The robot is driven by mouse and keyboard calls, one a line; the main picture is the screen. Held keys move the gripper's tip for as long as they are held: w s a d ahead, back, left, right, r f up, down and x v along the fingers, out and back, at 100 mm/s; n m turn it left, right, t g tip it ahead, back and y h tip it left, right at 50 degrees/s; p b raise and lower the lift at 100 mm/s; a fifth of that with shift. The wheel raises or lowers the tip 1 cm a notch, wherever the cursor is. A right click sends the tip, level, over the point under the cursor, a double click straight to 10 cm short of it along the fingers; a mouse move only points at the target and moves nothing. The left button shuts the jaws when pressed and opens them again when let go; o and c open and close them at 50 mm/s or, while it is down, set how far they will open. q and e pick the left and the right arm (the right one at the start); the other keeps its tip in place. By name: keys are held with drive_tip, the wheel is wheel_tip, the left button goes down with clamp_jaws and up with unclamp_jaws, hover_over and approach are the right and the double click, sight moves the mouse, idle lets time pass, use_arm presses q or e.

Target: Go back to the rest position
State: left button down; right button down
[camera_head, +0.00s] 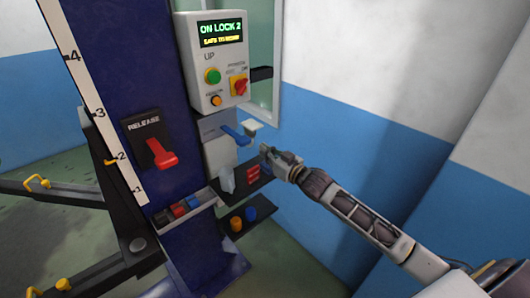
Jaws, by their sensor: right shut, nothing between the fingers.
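My right gripper (270,155) is in the middle of the head view, its arm coming in from the lower right. It is shut and empty, in front of the small shelf on the side of the blue lift column (165,75). The blue lever (236,134) is just up and left of the fingertips; I cannot tell whether they touch. The control box (216,62) above has a display reading "ON LOCK 2", a green button (212,76) and a red rotary switch (239,85). The red release lever (161,153) points downward. My left gripper is not in view.
The upper shelf (247,188) and the lower shelf (248,228) hold small parts. A tray (186,212) of coloured pieces is on the column's front. Black lift arms (110,210) extend at the left. Blue and white walls (340,115) stand behind my right arm.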

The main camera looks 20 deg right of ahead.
drive_tip(key=shift+n, duration=0.4)
idle(0.5)
